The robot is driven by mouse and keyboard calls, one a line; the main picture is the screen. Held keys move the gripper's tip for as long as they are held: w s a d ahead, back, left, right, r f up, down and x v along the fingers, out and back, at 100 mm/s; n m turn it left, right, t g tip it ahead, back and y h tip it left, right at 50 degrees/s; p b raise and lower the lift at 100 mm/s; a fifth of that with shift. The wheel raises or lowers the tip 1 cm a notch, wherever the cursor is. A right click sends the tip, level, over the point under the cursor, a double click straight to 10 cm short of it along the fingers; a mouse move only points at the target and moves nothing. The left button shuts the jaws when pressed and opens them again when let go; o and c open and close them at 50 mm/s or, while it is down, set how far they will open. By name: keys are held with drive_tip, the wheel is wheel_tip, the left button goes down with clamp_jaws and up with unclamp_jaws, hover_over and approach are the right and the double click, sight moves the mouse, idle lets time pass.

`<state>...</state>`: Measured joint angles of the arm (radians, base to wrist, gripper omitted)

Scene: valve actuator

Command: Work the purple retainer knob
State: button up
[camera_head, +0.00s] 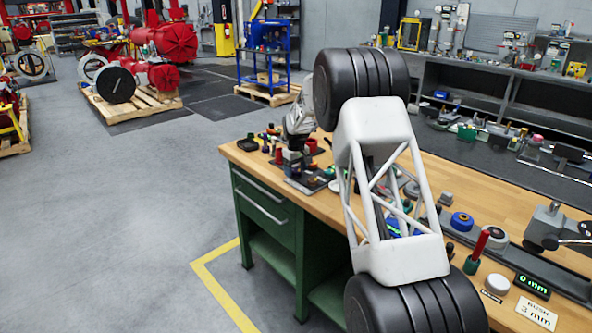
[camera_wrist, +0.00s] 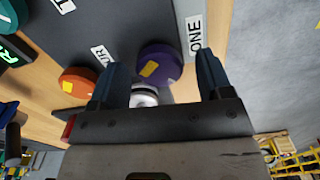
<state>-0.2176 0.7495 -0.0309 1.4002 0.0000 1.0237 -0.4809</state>
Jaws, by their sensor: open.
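The purple retainer knob (camera_wrist: 160,62) is round and dark, with a yellow mark on its face, and sits on a dark grey panel in the wrist view. My gripper (camera_wrist: 163,65) is open, with one dark blue finger to each side of the knob in the picture. Gaps show between the knob and both fingers; I cannot tell how far the tips are from it in depth. A silvery round part (camera_wrist: 145,97) shows just below the knob, partly hidden by my gripper body. In the head view I cannot make out the purple knob.
An orange knob (camera_wrist: 76,80) with a yellow mark sits left of the left finger. A teal knob (camera_wrist: 14,14) and a green-lit display (camera_wrist: 8,55) lie farther left. The wooden bench (camera_head: 470,277) holds several small parts.

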drive_tip(key=c, duration=0.9)
drive_tip(key=shift+m, duration=3)
drive_tip(key=o, duration=0.9)
drive_tip(key=shift+r, duration=0.1)
